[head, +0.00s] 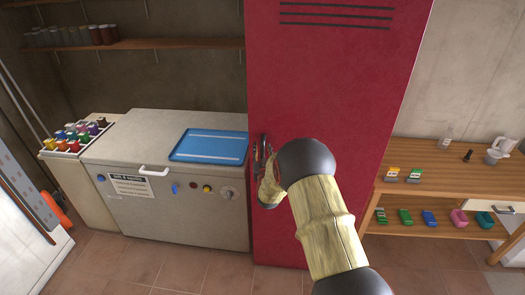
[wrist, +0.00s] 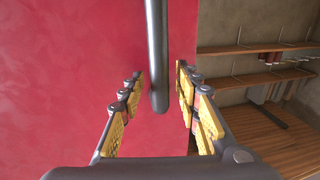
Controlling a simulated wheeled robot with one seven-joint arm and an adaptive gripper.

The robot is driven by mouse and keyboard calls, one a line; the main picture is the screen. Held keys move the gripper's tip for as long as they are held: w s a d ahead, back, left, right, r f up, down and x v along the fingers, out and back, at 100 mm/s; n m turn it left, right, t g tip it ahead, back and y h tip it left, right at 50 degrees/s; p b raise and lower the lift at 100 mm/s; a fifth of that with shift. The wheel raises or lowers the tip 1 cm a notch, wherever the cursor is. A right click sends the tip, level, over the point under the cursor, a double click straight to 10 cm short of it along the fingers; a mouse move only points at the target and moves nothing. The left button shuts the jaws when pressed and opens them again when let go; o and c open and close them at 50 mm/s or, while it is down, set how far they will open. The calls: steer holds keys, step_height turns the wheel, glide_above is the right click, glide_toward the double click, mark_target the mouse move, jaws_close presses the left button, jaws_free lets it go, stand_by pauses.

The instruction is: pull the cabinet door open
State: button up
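The red cabinet door (head: 335,75) stands tall in the middle of the head view, with dark vent slots near its top. I see no clear gap at its left edge. Its dark bar handle (wrist: 157,50) comes down from the top of the wrist view. My gripper (wrist: 160,78) is open, with one yellow-padded finger on each side of the handle's lower end. Both fingers look apart from the bar. In the head view my gripper (head: 264,158) is at the door's left edge, and my own arm hides part of the door.
A wooden table (head: 440,157) with small items stands to the right. Shelves (head: 150,44) hang on the back wall. Some tiled floor (head: 180,272) in front is clear.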

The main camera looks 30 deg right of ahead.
steer(key=shift+c, duration=0.2)
steer(key=c, duration=0.7)
jaws_close()
